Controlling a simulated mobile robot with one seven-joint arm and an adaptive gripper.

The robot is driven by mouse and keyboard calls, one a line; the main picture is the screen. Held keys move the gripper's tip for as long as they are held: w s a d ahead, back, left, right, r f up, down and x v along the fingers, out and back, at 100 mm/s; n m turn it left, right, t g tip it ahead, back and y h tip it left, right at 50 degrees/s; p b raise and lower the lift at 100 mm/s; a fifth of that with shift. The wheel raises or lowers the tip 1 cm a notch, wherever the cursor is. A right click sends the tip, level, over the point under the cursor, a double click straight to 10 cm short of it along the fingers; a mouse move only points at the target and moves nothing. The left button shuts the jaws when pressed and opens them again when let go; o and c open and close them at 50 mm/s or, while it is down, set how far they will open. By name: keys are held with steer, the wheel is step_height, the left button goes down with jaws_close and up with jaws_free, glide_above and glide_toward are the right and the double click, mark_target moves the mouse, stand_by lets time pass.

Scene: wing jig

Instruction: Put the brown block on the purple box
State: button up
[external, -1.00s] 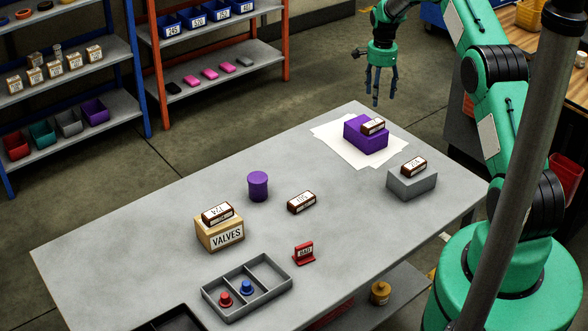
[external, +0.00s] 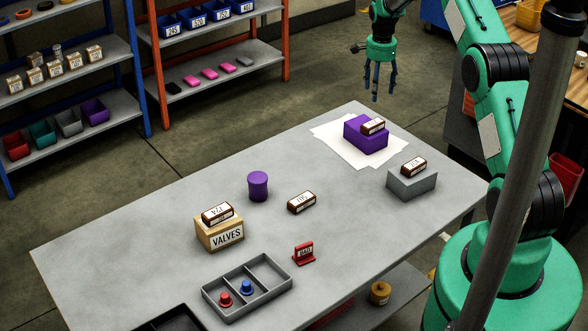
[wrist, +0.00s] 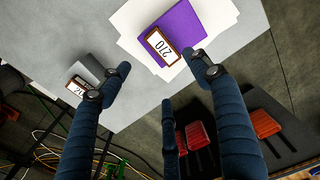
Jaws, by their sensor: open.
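The purple box (external: 362,138) sits on white paper near the table's far corner. A brown block (external: 373,126) with a white label lies on top of it. The wrist view shows this block (wrist: 160,46), labelled 210, near the edge of the purple box (wrist: 186,24). More brown blocks lie on the grey box (external: 414,167), on the tan VALVES box (external: 217,213) and flat on the table (external: 301,202). My gripper (external: 378,92) is open and empty, raised above and apart from the purple box. Its spread fingers also show in the wrist view (wrist: 158,72).
A grey box (external: 412,185) stands at the table's right. A purple cylinder (external: 258,187), a red sign holder (external: 303,254) and a divided tray (external: 270,287) with red and blue pieces are on the table. Open tabletop lies between them. Shelves stand behind.

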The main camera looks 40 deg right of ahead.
steer(key=s+a+r+n+t, duration=0.1)
steer(key=s+a+r+n, duration=0.1)
steer(key=a+r, duration=0.6)
steer(key=s+a+r+n, duration=0.2)
steer(key=a+r, duration=0.2)
steer(key=r, duration=0.8)
steer(key=s+a+r+n+t, duration=0.1)
steer(key=s+a+r+n, duration=0.1)
steer(key=s+a+r, duration=0.5)
steer(key=s+a+r+n+t, duration=0.1)
steer(key=s+a+r+n, duration=0.1)
steer(key=s+a+r, duration=0.5)
steer(key=s+a+r+n+t, duration=0.1)
steer(key=s+a+r+n, duration=0.3)
steer(key=s, duration=0.3)
steer(key=s+a+r+n, duration=0.1)
steer(key=s+a+r, duration=0.3)
steer(key=s+a, duration=0.25)
steer(key=s+a+f+n, duration=0.1)
steer(key=s+a+n, duration=0.1)
steer(key=s, duration=0.7)
steer(key=s+a+f+n+t, duration=0.1)
steer(key=s+a+n, duration=0.1)
steer(key=s, duration=0.6)
steer(key=shift+s+a+f+n+t, duration=0.3)
steer(key=shift+s+a+n, duration=0.1)
steer(key=shift+a, duration=0.25)
